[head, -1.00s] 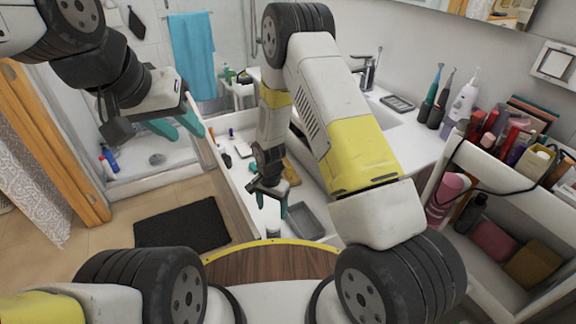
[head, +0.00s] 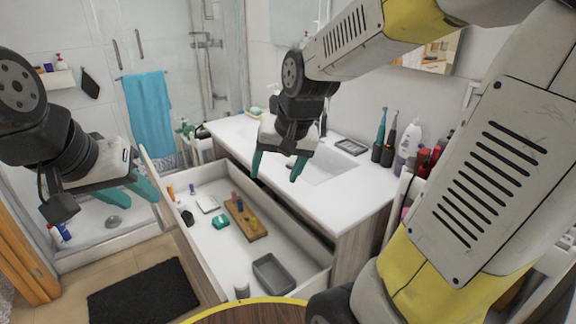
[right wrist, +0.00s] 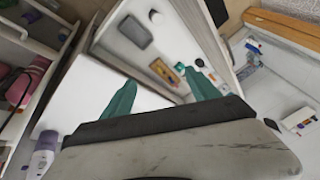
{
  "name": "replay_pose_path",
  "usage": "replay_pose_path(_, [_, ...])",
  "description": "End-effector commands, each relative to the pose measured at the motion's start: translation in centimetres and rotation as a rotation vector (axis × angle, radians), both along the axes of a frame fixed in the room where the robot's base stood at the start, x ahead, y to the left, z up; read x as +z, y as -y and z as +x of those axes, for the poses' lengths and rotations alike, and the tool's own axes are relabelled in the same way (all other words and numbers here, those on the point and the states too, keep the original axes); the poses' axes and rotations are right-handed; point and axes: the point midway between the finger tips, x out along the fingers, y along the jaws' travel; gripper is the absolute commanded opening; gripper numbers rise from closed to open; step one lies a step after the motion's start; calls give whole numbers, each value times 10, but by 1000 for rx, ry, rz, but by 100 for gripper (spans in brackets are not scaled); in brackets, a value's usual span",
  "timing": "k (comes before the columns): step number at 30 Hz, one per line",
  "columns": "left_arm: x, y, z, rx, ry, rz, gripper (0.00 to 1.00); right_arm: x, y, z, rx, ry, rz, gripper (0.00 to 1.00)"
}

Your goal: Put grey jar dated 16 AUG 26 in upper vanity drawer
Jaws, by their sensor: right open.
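The upper vanity drawer (head: 215,262) is pulled out and shows its white inside. A small grey cylinder, possibly the grey jar (head: 241,291), stands in its near end beside a grey tray; no date is legible. It also shows as a small round shape in the right wrist view (right wrist: 156,17). My right gripper (head: 276,176) is open and empty, raised above the vanity's front edge and the drawer's far part. Its spread fingers also show in the right wrist view (right wrist: 162,92). My left gripper (head: 150,192) is empty at the left, its fingers apart, clear of the drawer.
The drawer also holds a grey tray (head: 273,273), a wooden block (head: 246,219), a teal item (head: 221,221) and several small things. The white countertop with its basin (head: 322,166) lies behind. Toothbrushes and bottles stand at right. A black mat (head: 143,292) lies on the floor.

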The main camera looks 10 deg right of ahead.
Motion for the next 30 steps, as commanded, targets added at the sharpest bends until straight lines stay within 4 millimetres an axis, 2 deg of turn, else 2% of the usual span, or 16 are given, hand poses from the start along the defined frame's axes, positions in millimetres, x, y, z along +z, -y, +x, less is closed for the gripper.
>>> replay_pose_path(1, [0, 0, 0, 0, 0, 0, 36, 14, 6, -14, 17, 35, -2, 70])
replay_pose_path(6, [0, 0, 0, 0, 0, 0, 36, 40, 19, -60, 93, 120, -30, 70])
replay_pose_path(12, [0, 0, 0, 0, 0, 0, 36, 52, 26, -95, 153, 185, -61, 70])
replay_pose_path(17, [0, 0, 0, 0, 0, 0, 36, 53, 27, -105, 171, 199, -70, 70])
replay_pose_path(30, [0, 0, 0, 0, 0, 0, 36, 53, 27, -105, 171, 199, -70, 70])
